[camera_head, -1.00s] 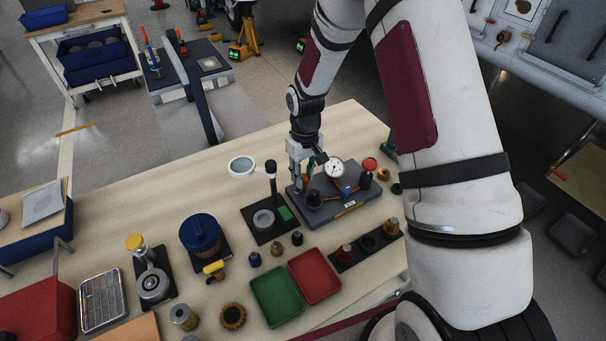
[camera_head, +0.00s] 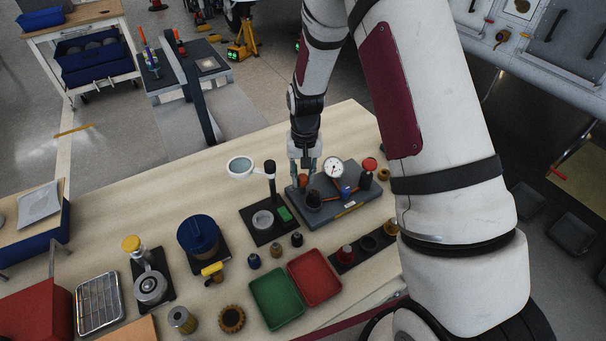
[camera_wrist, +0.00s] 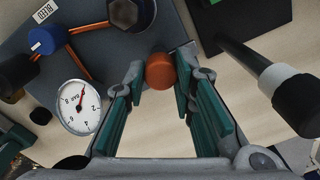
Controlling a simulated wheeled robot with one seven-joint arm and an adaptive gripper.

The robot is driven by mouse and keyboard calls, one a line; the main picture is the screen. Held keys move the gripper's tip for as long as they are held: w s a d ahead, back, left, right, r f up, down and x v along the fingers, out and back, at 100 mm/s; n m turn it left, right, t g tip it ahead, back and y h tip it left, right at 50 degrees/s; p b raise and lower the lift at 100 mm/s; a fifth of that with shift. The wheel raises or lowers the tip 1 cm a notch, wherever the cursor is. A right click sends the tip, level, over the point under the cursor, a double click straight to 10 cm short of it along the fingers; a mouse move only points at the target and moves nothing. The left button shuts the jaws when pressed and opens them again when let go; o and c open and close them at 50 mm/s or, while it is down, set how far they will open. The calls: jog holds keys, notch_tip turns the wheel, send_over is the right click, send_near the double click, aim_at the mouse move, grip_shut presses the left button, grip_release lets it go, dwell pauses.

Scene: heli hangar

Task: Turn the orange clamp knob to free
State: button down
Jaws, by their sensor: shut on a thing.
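The orange clamp knob (camera_wrist: 160,72) sits between the tips of my gripper's fingers in the wrist view. My gripper (camera_wrist: 160,80) is shut on it, with a green-padded finger on each side. In the head view my gripper (camera_head: 305,177) reaches straight down at the left end of the grey fixture plate (camera_head: 346,208). There the knob (camera_head: 303,183) shows only as a small orange patch between the fingers. The plate also shows in the wrist view (camera_wrist: 105,62), with the knob at its edge. What lies under the knob is hidden.
The plate carries a dial gauge (camera_head: 333,168), a blue fitting (camera_head: 346,193), a red knob (camera_head: 369,164) and a dark post (camera_head: 313,201), close to my gripper. Green (camera_head: 277,298) and red (camera_head: 314,277) trays lie in front.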

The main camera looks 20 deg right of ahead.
aim_at(304, 177)
dwell(0.3)
jog(key=c, duration=1.6)
grip_release()
jog(key=shift+r, duration=0.1)
notch_tip(304, 177, up, 12)
jog(key=shift+d, duration=0.15)
